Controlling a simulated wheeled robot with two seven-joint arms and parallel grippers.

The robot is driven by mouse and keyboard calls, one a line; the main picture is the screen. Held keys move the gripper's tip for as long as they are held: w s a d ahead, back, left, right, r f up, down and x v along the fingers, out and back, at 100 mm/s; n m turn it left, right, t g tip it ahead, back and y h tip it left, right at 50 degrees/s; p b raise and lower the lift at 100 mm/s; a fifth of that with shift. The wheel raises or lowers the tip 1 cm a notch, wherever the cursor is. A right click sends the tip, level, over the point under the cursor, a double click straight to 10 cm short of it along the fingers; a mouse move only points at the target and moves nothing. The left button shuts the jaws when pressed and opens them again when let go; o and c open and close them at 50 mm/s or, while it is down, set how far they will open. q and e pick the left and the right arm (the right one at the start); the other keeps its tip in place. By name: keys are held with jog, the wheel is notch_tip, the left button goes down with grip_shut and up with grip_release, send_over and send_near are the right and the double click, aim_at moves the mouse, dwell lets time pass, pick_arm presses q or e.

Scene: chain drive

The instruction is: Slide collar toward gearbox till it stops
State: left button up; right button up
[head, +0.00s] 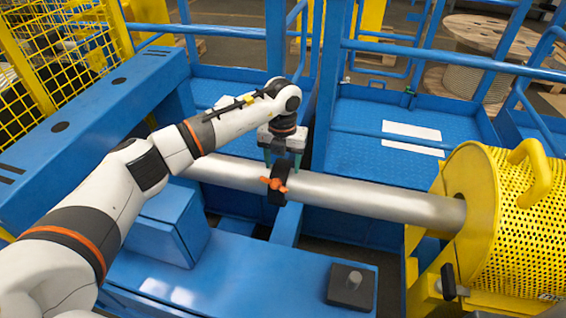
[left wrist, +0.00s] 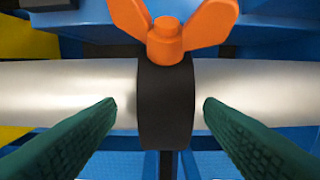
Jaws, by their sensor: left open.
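A black collar (head: 276,197) with an orange wing screw (head: 273,184) sits around a long steel shaft (head: 370,199), near the middle of its visible length. My left gripper (head: 282,165) is over the shaft at the collar, pointing down and open. In the left wrist view the green fingers (left wrist: 160,103) stand on either side of the collar (left wrist: 165,115), with a gap visible on both sides. The orange wing screw (left wrist: 165,38) points to the top there. No housing in view is clearly marked as the gearbox. My right gripper is out of view.
A yellow perforated guard (head: 520,215) with a handle encloses the shaft's right end. A blue beam (head: 90,130) stands at the left, with a yellow mesh fence behind. A dark block with a peg (head: 352,287) lies on the front blue deck. Blue railings stand behind the shaft.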

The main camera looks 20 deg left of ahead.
pick_arm(q)
notch_tip(320, 180, up, 12)
jog(key=b, duration=0.1)
jog(key=shift+f, duration=0.25)
jog(key=shift+d+f, duration=0.1)
